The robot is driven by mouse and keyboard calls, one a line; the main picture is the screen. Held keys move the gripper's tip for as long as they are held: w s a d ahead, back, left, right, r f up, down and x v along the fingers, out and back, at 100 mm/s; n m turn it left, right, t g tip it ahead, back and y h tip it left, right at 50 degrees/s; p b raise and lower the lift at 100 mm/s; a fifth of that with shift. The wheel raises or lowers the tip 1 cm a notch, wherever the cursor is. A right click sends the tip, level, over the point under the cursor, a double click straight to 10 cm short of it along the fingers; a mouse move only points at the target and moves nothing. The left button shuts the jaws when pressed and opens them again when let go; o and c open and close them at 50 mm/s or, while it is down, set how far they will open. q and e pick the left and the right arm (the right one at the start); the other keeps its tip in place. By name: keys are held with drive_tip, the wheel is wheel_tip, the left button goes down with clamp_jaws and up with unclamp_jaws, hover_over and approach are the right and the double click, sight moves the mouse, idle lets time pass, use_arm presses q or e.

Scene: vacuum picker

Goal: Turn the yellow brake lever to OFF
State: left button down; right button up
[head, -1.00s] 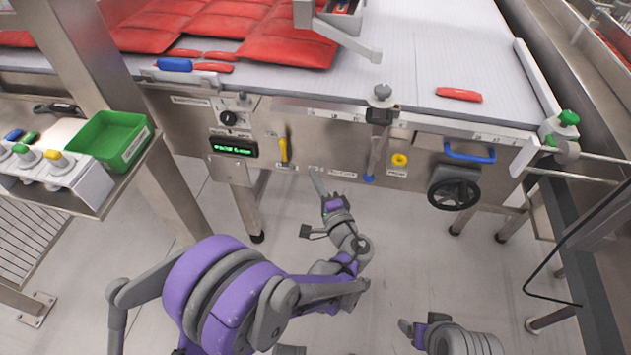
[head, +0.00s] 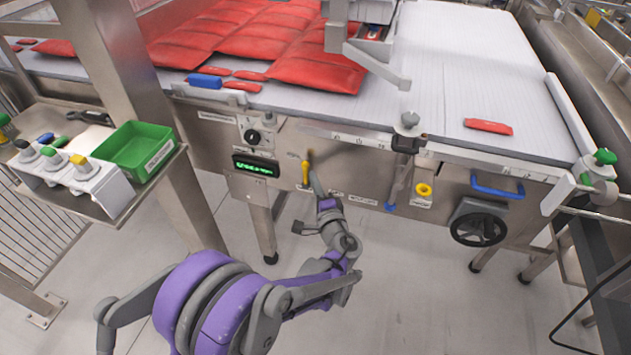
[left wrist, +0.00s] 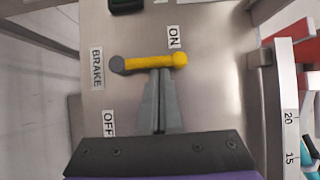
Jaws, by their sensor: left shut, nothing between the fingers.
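The yellow brake lever (head: 305,172) is on the front panel of the machine. In the left wrist view the lever (left wrist: 150,62) lies across the picture, from a grey pivot on the left to a yellow knob on the right beside the ON label (left wrist: 174,37). The OFF label (left wrist: 108,123) is lower left, and the BRAKE label (left wrist: 96,67) is left of the pivot. My left gripper (left wrist: 160,74) is shut and empty, its fingertips right at the lever's lower edge in that view. In the head view my left gripper (head: 314,176) is just right of the lever. Contact is unclear.
A black knob (head: 253,136) and a green-lit display (head: 256,167) are left of the lever. A blue-tipped handle (head: 390,206), a yellow ring button (head: 424,190) and a black handwheel (head: 479,228) are to the right. A green bin (head: 137,150) stands on a side shelf.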

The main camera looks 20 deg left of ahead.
drive_tip(key=shift+r, duration=0.15)
use_arm(q)
drive_tip(key=shift+a+r+n+p, duration=0.1)
drive_tip(key=shift+a+n+p, duration=0.1)
drive_tip(key=shift+n+p, duration=0.15)
use_arm(e)
drive_tip(key=shift+r, duration=0.25)
